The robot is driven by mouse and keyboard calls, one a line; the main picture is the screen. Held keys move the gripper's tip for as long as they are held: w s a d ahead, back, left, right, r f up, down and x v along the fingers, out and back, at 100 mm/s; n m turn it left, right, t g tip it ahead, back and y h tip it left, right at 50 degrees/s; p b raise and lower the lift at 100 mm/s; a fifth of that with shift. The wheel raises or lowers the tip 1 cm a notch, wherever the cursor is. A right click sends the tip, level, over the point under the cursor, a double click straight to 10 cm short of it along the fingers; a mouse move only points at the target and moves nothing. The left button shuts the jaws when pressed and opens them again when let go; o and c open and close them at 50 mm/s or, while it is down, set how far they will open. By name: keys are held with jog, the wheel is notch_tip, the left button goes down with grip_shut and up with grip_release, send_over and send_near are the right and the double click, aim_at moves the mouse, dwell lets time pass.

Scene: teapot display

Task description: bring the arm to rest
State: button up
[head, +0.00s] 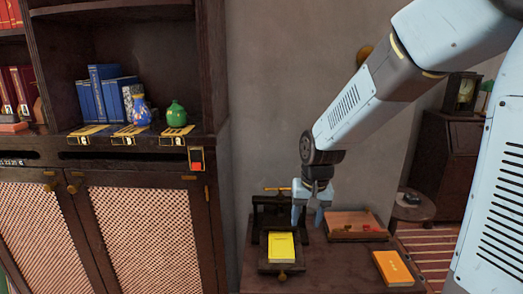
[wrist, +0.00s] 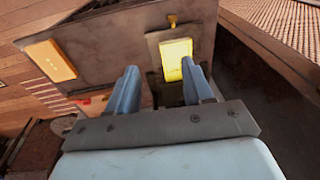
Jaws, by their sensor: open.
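My gripper (head: 309,216) hangs from my arm over the small dark table in the head view, fingers pointing down. In the wrist view its two blue fingers (wrist: 158,92) stand apart with nothing between them. A dark press (head: 268,210) with a brass handle stands on the table just left of the gripper. A yellow book (head: 281,247) lies on the press's base, in front of the gripper. The yellow book also shows beyond the right finger in the wrist view (wrist: 174,56).
An orange book (head: 393,267) and a shallow wooden tray (head: 354,226) with small red pieces lie to the right on the table (head: 325,265). A cabinet at left holds blue books (head: 104,90), a blue-and-yellow vase (head: 138,108) and a green teapot (head: 176,113).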

jog(key=s+d+r+t, duration=0.2)
jog(key=s+d+r, duration=0.3)
jog(key=s+r, duration=0.2)
jog(key=s+d+r+t+h, duration=0.1)
jog(key=s+d+r+t, duration=0.1)
jog(key=s+d+r, duration=0.4)
jog(key=s+r, duration=0.2)
jog(key=s, duration=0.1)
jog(key=shift+d+r, duration=0.2)
jog(key=shift+d, duration=0.1)
